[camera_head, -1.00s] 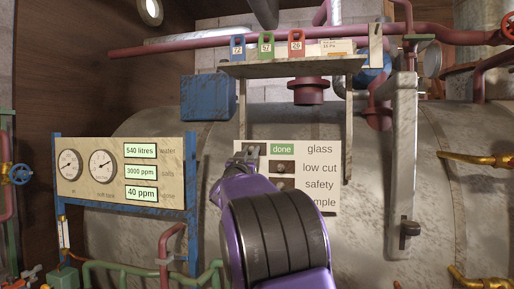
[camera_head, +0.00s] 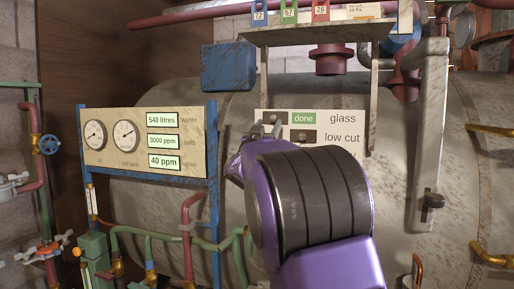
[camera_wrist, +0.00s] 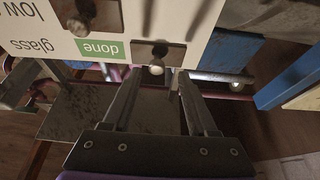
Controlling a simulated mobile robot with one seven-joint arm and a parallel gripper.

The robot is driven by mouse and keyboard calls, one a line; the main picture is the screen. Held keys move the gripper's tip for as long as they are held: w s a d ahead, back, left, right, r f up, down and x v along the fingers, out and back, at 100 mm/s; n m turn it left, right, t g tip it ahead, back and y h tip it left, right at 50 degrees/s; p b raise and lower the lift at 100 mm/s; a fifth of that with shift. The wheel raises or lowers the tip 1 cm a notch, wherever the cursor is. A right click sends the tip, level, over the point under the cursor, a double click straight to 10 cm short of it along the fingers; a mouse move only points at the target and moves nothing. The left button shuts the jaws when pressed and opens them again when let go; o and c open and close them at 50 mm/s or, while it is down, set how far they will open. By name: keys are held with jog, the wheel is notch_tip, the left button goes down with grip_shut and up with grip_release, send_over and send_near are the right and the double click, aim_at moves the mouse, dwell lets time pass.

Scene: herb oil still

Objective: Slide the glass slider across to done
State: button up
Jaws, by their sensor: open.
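A white board (camera_head: 345,118) has a "glass" row at its top with a green "done" label (camera_head: 303,118). The glass slider (camera_head: 272,117) is a dark plate with a knob, left of that label in the head view and partly hidden by my gripper (camera_head: 265,127). The wrist view is upside down: there the slider's plate and pale knob (camera_wrist: 157,68) are right of the green "done" label (camera_wrist: 100,49). My gripper (camera_wrist: 158,75) is open, its fingertips on either side of the knob in the picture. I cannot tell whether they touch it.
The "low cut" slider (camera_head: 303,137) is just below the glass row. A shelf (camera_head: 315,33) with coloured tags overhangs the board. A gauge panel (camera_head: 145,140) in a blue frame stands at left, and a lever (camera_head: 430,140) hangs at right.

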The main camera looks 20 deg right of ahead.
jog(key=b+v, duration=0.1)
jog(key=v, duration=1.3)
jog(key=shift+b, duration=0.4)
jog(key=shift+w+r, duration=0.1)
jog(key=shift+r, duration=0.05)
